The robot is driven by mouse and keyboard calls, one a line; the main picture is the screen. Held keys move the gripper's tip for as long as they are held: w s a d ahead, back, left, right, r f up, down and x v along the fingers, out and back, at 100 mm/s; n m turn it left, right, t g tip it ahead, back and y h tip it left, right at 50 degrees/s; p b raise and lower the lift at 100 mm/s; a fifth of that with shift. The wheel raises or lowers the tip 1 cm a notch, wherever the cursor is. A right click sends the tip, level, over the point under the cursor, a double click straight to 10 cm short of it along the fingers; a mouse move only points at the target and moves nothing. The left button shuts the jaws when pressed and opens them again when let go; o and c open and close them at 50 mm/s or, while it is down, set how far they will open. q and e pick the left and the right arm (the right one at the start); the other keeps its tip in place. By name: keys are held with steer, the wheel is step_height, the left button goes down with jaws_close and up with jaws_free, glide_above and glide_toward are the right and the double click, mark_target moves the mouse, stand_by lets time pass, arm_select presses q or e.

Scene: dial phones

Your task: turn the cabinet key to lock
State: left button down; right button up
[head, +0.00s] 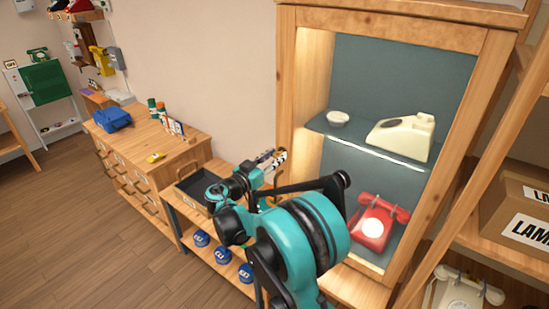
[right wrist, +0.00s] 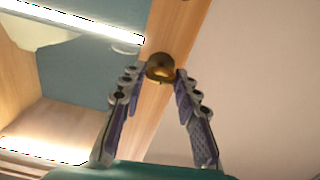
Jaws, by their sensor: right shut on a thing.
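The wooden cabinet (head: 479,95) stands at centre right, with a lit interior behind its front frame. In the right wrist view a round brass key head (right wrist: 160,67) sits against the cabinet's wooden edge (right wrist: 178,32). My right gripper (head: 277,160) reaches to the cabinet's left edge in the head view. In the right wrist view my right gripper (right wrist: 160,76) has its two purple-padded fingers on either side of the key head, shut on it at the tips. The key is not clearly visible in the head view. My left gripper is not in view.
A cream phone (head: 402,137) and a small white bowl (head: 338,117) stand on the cabinet's upper shelf, a red phone (head: 374,222) below. A cardboard box (head: 515,215) stands at right.

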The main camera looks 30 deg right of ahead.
steer(key=n, duration=0.4)
steer(key=shift+b, duration=0.4)
steer(key=n, duration=0.4)
steer(key=shift+w+n+b, duration=0.1)
steer(key=shift+n+b, duration=0.2)
steer(key=n, duration=0.4)
steer(key=shift+f+n, duration=0.1)
steer(key=shift+n, duration=0.2)
steer(key=shift+n+b, duration=0.4)
steer(key=shift+n, duration=1.4)
steer(key=o, duration=1.2)
steer(key=shift+f, duration=0.1)
steer(key=shift+c, duration=0.2)
steer(key=shift+a, duration=0.2)
